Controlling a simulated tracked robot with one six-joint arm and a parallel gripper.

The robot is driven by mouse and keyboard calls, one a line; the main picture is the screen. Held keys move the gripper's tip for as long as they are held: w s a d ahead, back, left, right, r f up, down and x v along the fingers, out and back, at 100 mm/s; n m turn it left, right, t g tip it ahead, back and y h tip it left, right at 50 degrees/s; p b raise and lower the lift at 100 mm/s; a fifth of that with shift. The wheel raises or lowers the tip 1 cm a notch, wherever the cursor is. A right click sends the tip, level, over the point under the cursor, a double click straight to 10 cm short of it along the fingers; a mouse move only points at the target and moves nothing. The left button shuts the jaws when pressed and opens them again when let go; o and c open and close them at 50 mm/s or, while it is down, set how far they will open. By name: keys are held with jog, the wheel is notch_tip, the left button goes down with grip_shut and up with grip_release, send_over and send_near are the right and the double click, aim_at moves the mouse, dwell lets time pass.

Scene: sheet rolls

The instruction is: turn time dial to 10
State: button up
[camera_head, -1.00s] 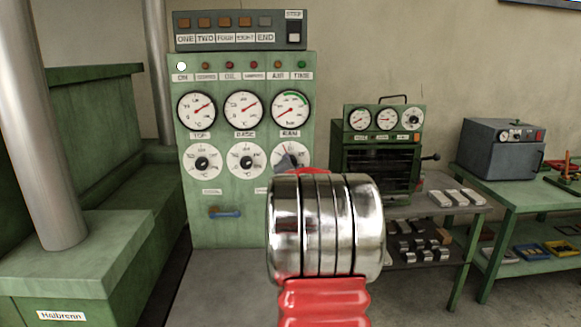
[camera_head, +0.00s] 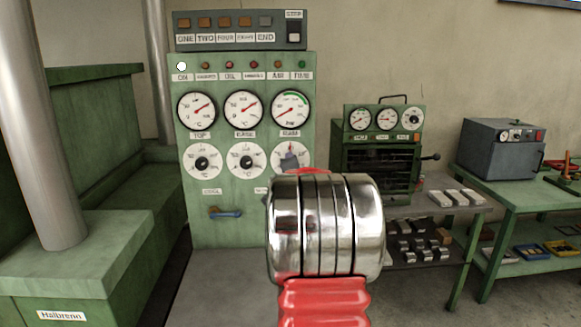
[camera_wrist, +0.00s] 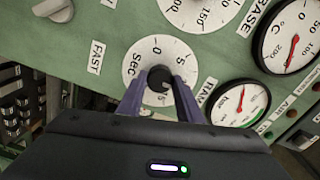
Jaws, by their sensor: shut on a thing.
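The time dial (camera_wrist: 139,66) is a white round face marked SEC, with 0 and 5 readable, on the green panel (camera_wrist: 113,30). Its black knob (camera_wrist: 159,79) is at the centre. My gripper (camera_wrist: 159,88) has its two purple fingers closed on the knob from either side. A small pale mark shows on the knob, but its exact reading is unclear. In the head view the dial (camera_head: 278,155) is the right one in the lower row, partly hidden by my gripper (camera_head: 291,157) and my arm.
Two similar dials (camera_head: 202,162) stand to its left, and round gauges (camera_head: 197,111) sit above. A small blue handle (camera_head: 225,213) is low on the panel.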

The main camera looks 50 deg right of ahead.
jog(key=shift+f, duration=0.2)
jog(key=o, duration=0.8)
jog(key=shift+d, duration=0.1)
jog(key=shift+o, duration=1.2)
jog(key=shift+r, duration=0.1)
jog(key=v, duration=1.4)
